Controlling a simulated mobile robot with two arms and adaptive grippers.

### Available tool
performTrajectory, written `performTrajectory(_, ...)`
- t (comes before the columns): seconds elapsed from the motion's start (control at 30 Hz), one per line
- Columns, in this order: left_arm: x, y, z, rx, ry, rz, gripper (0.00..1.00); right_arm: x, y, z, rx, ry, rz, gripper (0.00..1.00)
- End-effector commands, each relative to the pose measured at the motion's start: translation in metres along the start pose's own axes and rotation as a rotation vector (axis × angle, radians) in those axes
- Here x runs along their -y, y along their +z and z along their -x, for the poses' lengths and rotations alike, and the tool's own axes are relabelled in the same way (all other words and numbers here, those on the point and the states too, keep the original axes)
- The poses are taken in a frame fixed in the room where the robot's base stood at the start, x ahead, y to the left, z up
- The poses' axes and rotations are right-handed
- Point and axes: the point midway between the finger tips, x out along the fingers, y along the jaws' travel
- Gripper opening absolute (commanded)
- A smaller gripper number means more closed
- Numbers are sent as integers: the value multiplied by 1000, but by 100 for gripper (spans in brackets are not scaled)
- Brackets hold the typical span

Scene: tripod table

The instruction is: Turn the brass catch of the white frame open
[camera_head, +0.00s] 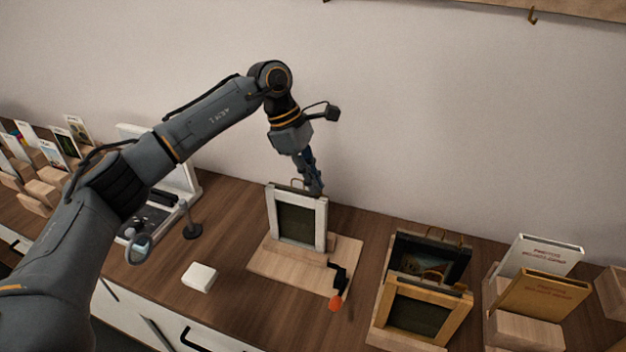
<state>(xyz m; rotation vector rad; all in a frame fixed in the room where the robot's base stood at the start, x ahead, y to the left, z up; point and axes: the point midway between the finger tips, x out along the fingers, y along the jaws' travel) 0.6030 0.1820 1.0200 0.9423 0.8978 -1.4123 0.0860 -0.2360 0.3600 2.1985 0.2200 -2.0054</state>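The white frame (271,217) stands upright on a light wooden board (265,269), with a dark panel inside it. My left gripper (315,188) points down at the frame's top right corner. It is close to the top edge, and I cannot tell whether it touches. Its fingers are too small and dark here to show whether they are open or shut. The brass catch cannot be made out; it may be too small or hidden by the gripper. My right gripper is not in view.
A black clamp with an orange knob (336,304) sits at the board's front right. A wooden frame (458,322) and a black frame (463,255) stand to the right, with books (541,294) beyond. A white block (199,277) and a magnifier (139,248) are left.

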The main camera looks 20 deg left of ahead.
Motion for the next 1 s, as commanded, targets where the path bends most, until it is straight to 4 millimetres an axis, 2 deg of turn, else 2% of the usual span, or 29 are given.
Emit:
performTrajectory(0.3, 0, 0, 1, 0, 1, -2, 0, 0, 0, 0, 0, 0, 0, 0)
performTrajectory(0.37, 0, 0, 0, -1, 1, -2, 14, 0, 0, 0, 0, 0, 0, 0)
performTrajectory(0.7, 0, 0, 2, -1, 1, 0, 14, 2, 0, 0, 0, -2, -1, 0)
performTrajectory(0.87, -1, 0, 21, 0, 6, 0, 14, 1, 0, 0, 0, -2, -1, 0)
performTrajectory(1.0, -1, 1, 50, 0, 5, 0, 14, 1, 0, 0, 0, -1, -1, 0)
